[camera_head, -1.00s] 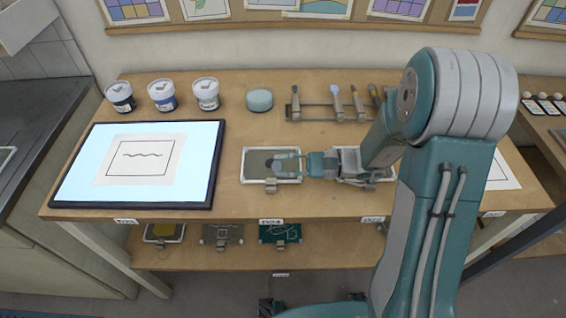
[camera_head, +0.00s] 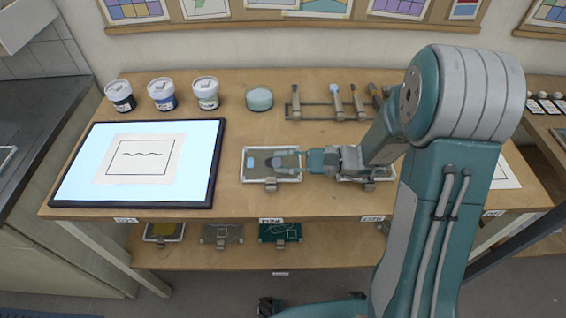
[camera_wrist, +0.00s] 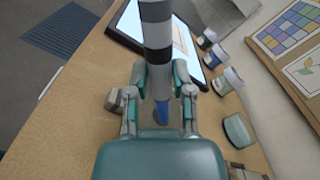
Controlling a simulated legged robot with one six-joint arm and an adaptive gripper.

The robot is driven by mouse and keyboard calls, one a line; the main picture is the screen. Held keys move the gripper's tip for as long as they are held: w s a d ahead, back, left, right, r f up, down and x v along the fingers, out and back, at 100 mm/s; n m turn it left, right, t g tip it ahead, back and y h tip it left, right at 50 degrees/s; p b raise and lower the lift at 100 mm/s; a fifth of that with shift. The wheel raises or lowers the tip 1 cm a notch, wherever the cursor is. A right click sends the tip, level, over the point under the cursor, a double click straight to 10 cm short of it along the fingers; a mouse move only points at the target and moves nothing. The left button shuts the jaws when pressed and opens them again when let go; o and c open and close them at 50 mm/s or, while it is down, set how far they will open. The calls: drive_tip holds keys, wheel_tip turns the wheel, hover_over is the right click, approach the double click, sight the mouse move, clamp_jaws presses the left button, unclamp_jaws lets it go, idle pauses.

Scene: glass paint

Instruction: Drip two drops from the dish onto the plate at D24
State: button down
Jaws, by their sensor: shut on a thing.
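My gripper (camera_head: 288,160) is over the plate (camera_head: 255,172) in the tray above the D24 label (camera_head: 271,221). In the wrist view (camera_wrist: 160,100) its fingers are shut on a striped black, white and grey tool (camera_wrist: 157,45). A blue part (camera_wrist: 189,107) shows between the fingers. Whether any drop hangs from the tool is too small to tell. Part of the plate is hidden under the gripper.
A light panel (camera_head: 75,170) with a line drawing fills the left of the table. Several lidded jars (camera_head: 162,95) stand behind it. A rack of tools (camera_head: 337,105) is at the back. A second tray (camera_head: 385,177) is partly hidden behind my arm. More trays (camera_head: 222,232) lie on the lower shelf.

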drive_tip(key=shift+r, duration=0.55)
drive_tip(key=shift+w+a, duration=0.2)
drive_tip(key=shift+a, duration=0.6)
drive_tip(key=shift+w+a, duration=0.15)
drive_tip(key=shift+a, duration=0.65)
drive_tip(key=shift+f, duration=0.8)
drive_tip(key=shift+f, duration=0.35)
drive_tip(key=shift+r, duration=1.15)
